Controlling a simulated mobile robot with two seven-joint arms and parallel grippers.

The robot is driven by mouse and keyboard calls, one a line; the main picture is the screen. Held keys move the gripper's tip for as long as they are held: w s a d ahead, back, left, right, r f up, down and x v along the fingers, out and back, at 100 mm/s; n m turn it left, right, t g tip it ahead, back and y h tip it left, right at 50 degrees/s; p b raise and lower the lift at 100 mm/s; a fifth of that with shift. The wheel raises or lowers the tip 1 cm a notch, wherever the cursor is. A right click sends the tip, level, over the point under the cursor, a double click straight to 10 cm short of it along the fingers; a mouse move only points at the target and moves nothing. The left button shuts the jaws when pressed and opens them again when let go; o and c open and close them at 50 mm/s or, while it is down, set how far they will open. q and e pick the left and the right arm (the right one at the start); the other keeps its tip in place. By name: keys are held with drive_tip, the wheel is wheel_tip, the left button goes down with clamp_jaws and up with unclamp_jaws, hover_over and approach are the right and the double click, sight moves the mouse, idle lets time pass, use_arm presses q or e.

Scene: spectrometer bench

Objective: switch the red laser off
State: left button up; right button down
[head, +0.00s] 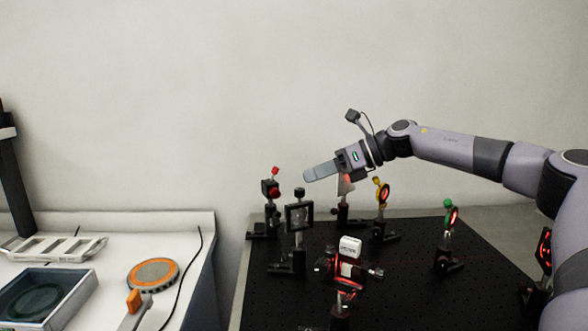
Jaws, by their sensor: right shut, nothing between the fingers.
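Red light glows on several optics on the black optical board (400,290), and a faint red line runs across the board. A black post mount with a red knob on top and a red round front (270,190) stands at the board's back left. I cannot tell for certain which part is the laser or its switch. My right gripper (308,176) is shut and empty, pointing left above the back of the board, to the right of the red-knobbed mount and apart from it. My left gripper is out of view.
A yellow-topped mount (382,195) and a green-topped mount (448,220) stand on the board's right half. A square-framed mount (298,217) and a white-topped holder (349,247) stand nearer. At left, a white bench (150,230) holds an orange-ringed disc (153,274).

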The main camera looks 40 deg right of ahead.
drive_tip(key=shift+w+a+r+p, duration=0.15)
drive_tip(key=shift+w+a, duration=0.25)
drive_tip(key=shift+w, duration=0.35)
drive_tip(key=shift+w+a+p, duration=0.1)
drive_tip(key=shift+w+a, duration=0.35)
drive_tip(key=shift+w, duration=0.35)
drive_tip(key=shift+w+a+r+p, duration=0.15)
drive_tip(key=shift+w+a, duration=0.25)
drive_tip(key=shift+w, duration=0.35)
